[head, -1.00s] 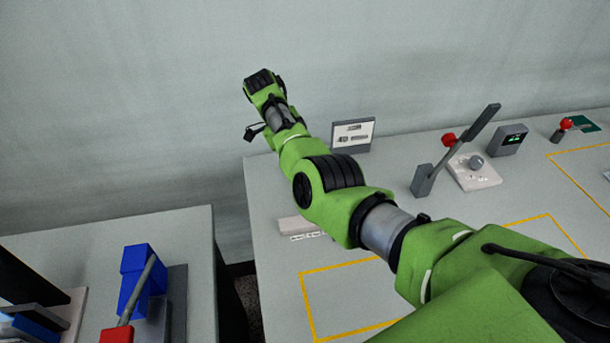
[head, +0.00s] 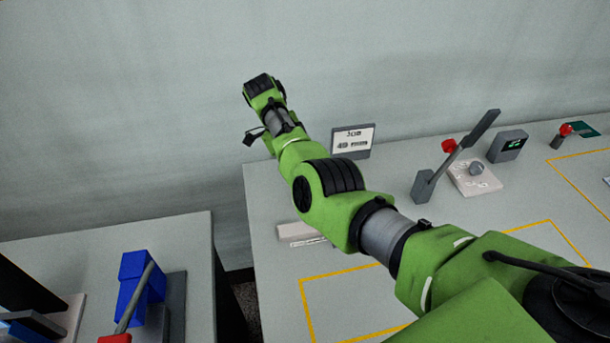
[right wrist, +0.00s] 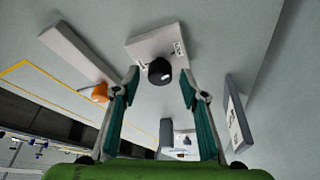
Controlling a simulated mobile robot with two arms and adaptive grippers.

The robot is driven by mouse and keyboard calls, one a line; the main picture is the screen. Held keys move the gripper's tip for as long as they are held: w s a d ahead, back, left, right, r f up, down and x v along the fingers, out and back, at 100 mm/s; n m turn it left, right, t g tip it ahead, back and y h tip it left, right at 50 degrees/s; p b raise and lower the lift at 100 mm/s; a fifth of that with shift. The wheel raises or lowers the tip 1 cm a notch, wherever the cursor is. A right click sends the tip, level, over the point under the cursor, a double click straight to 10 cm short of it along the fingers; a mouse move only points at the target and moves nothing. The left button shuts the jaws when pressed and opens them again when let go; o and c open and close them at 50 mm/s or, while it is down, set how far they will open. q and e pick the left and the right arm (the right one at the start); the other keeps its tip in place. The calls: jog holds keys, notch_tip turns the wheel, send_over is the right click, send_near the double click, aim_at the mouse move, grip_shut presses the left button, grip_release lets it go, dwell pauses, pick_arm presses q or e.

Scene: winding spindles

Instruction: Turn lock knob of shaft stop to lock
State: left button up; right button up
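In the right wrist view, a round black knob (right wrist: 159,70) sits on a pale block with small printed marks (right wrist: 143,45). I take it to be the lock knob, but its label is too small to read. My right gripper (right wrist: 158,86) is open, with one finger on each side of the knob in the picture. I see no contact, and the depth gap is unclear. An orange knob with a thin pin (right wrist: 100,92) lies left of the left finger. In the head view my right arm crosses the table, and its gripper cannot be made out. My left gripper is not in view.
A long grey bar (right wrist: 76,52) and an upright sign (right wrist: 236,118) flank the knob block. A blue block (head: 137,279) stands on the left table.

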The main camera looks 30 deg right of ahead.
jog(key=v, duration=0.7)
dwell(0.5)
